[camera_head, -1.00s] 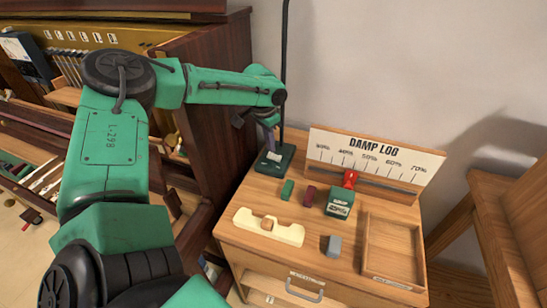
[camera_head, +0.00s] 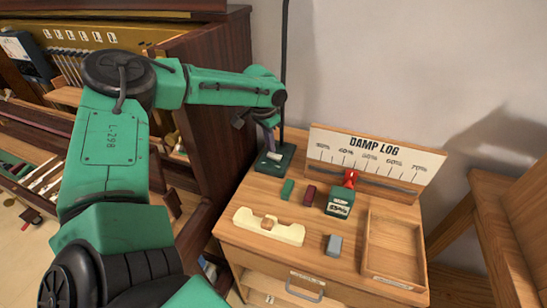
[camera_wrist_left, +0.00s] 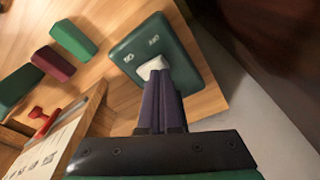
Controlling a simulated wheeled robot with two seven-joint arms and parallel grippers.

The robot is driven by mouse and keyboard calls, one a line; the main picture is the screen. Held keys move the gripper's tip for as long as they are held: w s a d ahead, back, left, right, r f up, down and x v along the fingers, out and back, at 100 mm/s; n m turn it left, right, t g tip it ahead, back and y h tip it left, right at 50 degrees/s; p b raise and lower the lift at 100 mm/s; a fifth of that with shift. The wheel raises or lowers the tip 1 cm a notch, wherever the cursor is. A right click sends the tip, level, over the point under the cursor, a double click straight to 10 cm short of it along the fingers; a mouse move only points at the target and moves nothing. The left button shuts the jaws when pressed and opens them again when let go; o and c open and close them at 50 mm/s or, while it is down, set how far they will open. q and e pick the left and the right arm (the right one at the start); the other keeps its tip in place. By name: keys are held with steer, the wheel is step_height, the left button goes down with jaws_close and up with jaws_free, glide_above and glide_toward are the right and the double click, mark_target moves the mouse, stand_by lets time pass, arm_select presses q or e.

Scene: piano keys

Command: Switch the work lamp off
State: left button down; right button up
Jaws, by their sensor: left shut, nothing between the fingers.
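The work lamp's green base (camera_head: 282,166) stands at the back left corner of the wooden cabinet top, with a thin black pole (camera_head: 284,60) rising from it; the lamp head is out of view. In the left wrist view the base (camera_wrist_left: 190,48) carries two small white markings and a white switch (camera_wrist_left: 150,66). My left gripper (camera_head: 269,150) is shut and empty, pointing down over the base. In the left wrist view its dark fingertips (camera_wrist_left: 163,75) are at the switch and partly cover it; I cannot tell whether they press it. My right gripper is not in view.
On the cabinet top lie a green block (camera_head: 287,189), a maroon block (camera_head: 309,195), a green meter (camera_head: 340,203), a cream holder (camera_head: 268,227), a grey block (camera_head: 334,245) and a wooden tray (camera_head: 393,270). A damp log board (camera_head: 375,157) stands behind. The opened piano is at left.

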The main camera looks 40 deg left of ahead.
mark_target(270, 154)
arm_select(q)
steer(key=shift+f+b, duration=0.5)
steer(key=shift+f, duration=0.25)
step_height(270, 154, up, 7)
steer(key=p, duration=0.6)
steer(key=shift+r, duration=0.15)
stand_by(0.3)
